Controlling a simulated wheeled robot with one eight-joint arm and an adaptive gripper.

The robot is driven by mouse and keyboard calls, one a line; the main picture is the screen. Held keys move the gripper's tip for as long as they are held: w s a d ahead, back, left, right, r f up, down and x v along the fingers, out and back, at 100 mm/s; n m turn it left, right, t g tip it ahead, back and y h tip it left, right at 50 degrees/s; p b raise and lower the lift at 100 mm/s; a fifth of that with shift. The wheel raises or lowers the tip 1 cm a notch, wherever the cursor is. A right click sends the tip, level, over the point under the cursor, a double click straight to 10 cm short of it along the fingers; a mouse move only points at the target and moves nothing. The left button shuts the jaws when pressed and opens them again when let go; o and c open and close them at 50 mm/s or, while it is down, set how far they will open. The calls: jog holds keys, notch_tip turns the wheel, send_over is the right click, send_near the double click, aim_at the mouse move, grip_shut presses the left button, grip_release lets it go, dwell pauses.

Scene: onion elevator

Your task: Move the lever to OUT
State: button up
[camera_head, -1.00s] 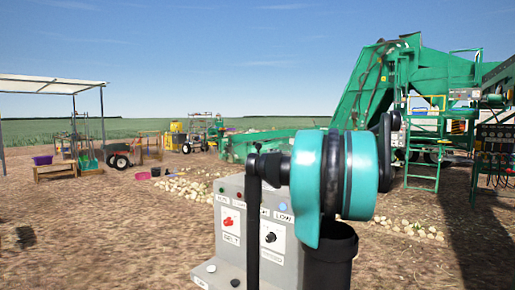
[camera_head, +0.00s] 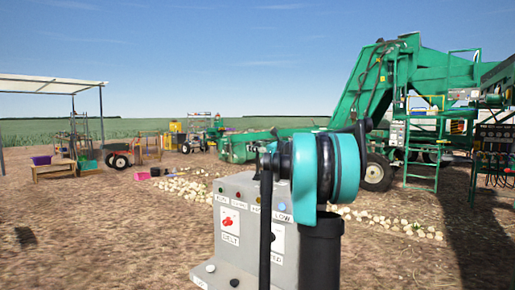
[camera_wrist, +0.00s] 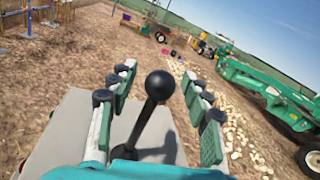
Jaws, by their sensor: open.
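In the wrist view, a black lever with a round ball knob (camera_wrist: 160,86) rises from a grey box top. My gripper (camera_wrist: 158,78) is open, with its green-padded fingers on the left and right of the knob. A gap shows on each side, and the fingers are not closed on it. In the head view, the grey control box (camera_head: 229,255) stands in front of me with a red knob, small lamps and labels such as BELT and LOW. My arm hides its right part. The lever's OUT marking cannot be read in either view.
The large green elevator machine (camera_head: 375,85) stands at the back right. A line of pale onions (camera_head: 185,188) lies on the dirt behind the box. A wooden bench (camera_head: 52,170) and canopy (camera_head: 50,84) are at the left. Open ground lies left of the box.

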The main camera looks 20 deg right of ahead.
grip_shut()
dwell(0.3)
jog(key=shift+s+a+n, duration=0.3)
jog(key=shift+a+n, duration=0.1)
jog(key=shift+a, duration=0.05)
jog(key=s+a+n, duration=0.1)
jog(key=s+a+f+n, duration=0.1)
jog(key=a, duration=0.1)
jog(key=s+a+n, duration=0.1)
jog(key=shift+s+a+f+t, duration=0.15)
jog(key=shift+a+f+t, duration=0.05)
jog(key=shift+f+t, duration=0.1)
grip_release()
